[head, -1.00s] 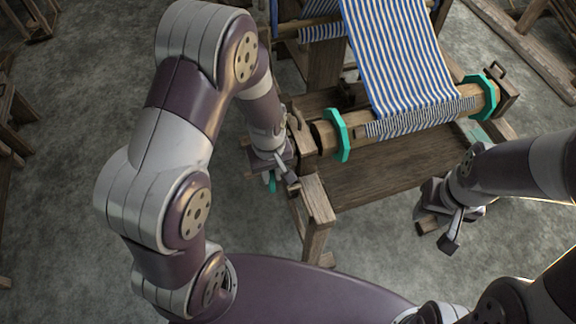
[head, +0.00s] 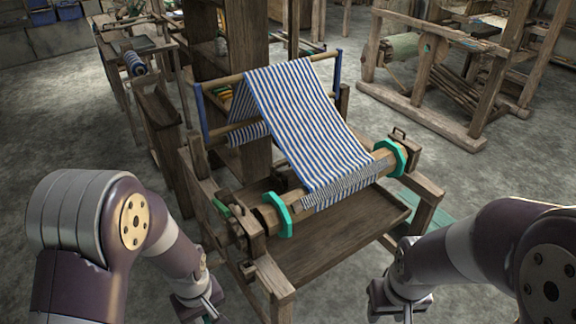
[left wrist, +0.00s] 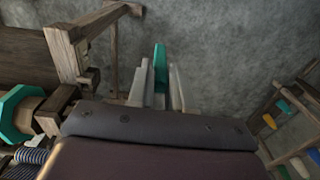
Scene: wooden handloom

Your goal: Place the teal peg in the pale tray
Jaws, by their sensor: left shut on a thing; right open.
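In the left wrist view the teal peg (left wrist: 160,62) stands between the two pale fingers of my left gripper (left wrist: 159,82), which are shut on it. I cannot pick out the pale tray with certainty in either view.
The wooden loom with striped cloth (head: 305,120) and teal-ringed beam (head: 330,190) stands between my arms. A rack with coloured pegs (left wrist: 283,105) is at the right of the left wrist view. Another wooden frame (head: 425,90) stands behind right.

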